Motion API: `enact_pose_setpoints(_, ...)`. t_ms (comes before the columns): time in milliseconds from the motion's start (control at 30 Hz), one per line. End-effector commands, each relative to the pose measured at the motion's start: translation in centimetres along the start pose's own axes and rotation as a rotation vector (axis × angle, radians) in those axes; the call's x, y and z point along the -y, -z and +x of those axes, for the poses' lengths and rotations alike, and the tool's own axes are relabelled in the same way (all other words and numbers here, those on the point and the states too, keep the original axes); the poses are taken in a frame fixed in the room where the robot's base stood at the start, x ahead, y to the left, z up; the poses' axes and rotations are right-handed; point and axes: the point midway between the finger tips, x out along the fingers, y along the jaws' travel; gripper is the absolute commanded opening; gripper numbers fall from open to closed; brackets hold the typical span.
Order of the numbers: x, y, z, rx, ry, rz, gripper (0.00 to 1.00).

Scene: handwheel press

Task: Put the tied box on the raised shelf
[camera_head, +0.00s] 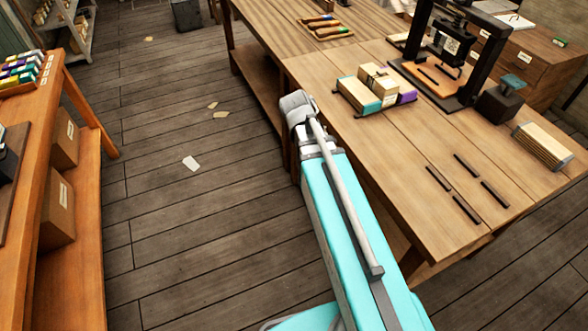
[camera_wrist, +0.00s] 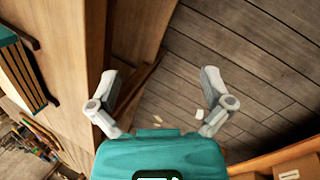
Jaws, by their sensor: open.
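A small light-brown box with a dark band, which looks like the tied box (camera_head: 382,80), lies on the workbench among paper blocks. A block with a teal end (camera_head: 357,95) is on its left and a purple-ended one (camera_head: 406,97) on its right. My gripper (camera_wrist: 160,78) is open and empty in the wrist view, its fingers wide apart beside a wooden bench side, with the floor beyond. In the head view my arm reaches along the bench's left edge, left of and apart from the box; the fingers are hidden there. I cannot tell which surface is the raised shelf.
The workbench (camera_head: 390,160) also carries a black press (camera_head: 450,50), a pale stack (camera_head: 542,146), several dark bars and several wooden-handled tools (camera_head: 325,27). An orange bench (camera_head: 85,140) stands at left. The plank floor between holds paper scraps (camera_head: 190,163).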

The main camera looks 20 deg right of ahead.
Motion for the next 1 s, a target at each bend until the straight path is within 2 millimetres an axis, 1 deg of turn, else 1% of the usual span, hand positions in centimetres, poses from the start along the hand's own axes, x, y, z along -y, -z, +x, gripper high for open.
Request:
enact_pose_setpoints(33, 1.9, -0.6, -0.3, -0.019, 0.051, 0.072, 1.00)
enact_pose_setpoints(100, 4.2, -0.8, -0.6, -0.038, 0.126, 0.176, 1.00)
enact_pose_setpoints(200, 7.0, -1.1, -1.3, -0.051, 0.226, 0.308, 1.00)
enact_pose_setpoints(300, 9.1, -1.3, -1.9, -0.051, 0.306, 0.410, 1.00)
enact_pose_setpoints(400, 10.4, -1.4, -2.3, -0.046, 0.362, 0.479, 1.00)
enact_pose_setpoints(567, 11.3, -1.4, -2.6, -0.039, 0.397, 0.523, 1.00)
enact_pose_setpoints(1000, 11.2, -1.4, -2.6, -0.039, 0.398, 0.527, 1.00)
